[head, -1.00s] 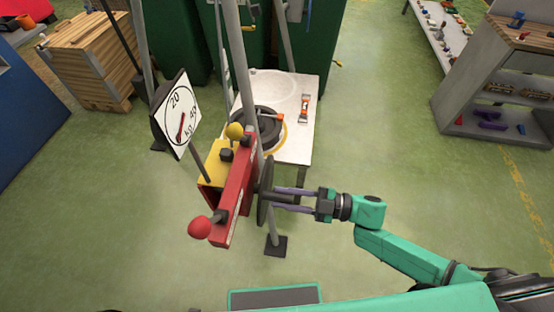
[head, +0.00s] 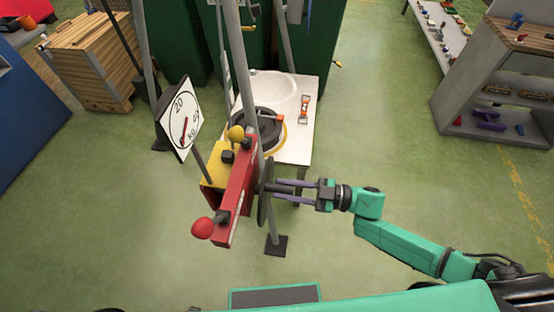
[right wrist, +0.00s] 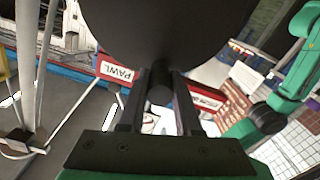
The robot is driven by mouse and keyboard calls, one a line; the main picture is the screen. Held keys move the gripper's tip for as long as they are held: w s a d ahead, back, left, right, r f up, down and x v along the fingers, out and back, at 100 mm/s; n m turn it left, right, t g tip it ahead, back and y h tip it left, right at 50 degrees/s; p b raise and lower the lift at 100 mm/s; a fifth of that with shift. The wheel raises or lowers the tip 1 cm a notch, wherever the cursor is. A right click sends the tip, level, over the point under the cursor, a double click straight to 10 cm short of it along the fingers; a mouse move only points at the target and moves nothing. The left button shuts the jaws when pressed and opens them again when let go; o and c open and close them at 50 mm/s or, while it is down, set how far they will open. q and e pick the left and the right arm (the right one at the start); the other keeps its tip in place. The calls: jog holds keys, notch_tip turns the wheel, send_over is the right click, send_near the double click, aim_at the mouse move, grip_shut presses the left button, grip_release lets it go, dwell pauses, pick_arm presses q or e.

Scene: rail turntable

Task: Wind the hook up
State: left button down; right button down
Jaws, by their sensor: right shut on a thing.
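A red winch frame (head: 238,190) with a dark round wheel (head: 264,192) on its right side stands in the middle of the head view. My right gripper (head: 280,191) reaches in from the right and is shut on the dark handle on the wheel's face. In the right wrist view, the handle (right wrist: 159,84) sits between the two fingers, below the dark disc (right wrist: 165,30). A red knob (head: 202,228) and a yellow knob (head: 236,133) stick out of the winch. A kg dial (head: 183,127) stands at its left. I cannot make out the hook. My left gripper is out of view.
A white table (head: 300,88) behind the winch carries a dark ring (head: 255,124) and an orange-ended tool (head: 304,108). Grey poles rise around the winch. A red PAWL label (right wrist: 118,73) shows in the right wrist view.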

jog(key=shift+w+d+r, duration=0.1)
jog(key=shift+w+r, duration=0.15)
jog(key=shift+w, duration=0.05)
jog(key=shift+w+d+r+m, duration=0.1)
jog(key=shift+w+m, duration=0.35)
jog(key=shift+m, duration=0.15)
jog(key=shift+w+d+r+m, duration=0.1)
jog(key=shift+w+m, duration=0.35)
jog(key=shift+m, duration=0.15)
jog(key=shift+c, duration=2)
grip_release()
jog(key=shift+f, duration=0.15)
jog(key=shift+s+d+f, duration=0.1)
jog(key=shift+s+d, duration=0.05)
jog(key=shift+d, duration=0.1)
jog(key=v, duration=0.7)
jog(key=shift+d+p, duration=0.25)
jog(key=shift+p, duration=0.05)
jog(key=shift+s, duration=0.1)
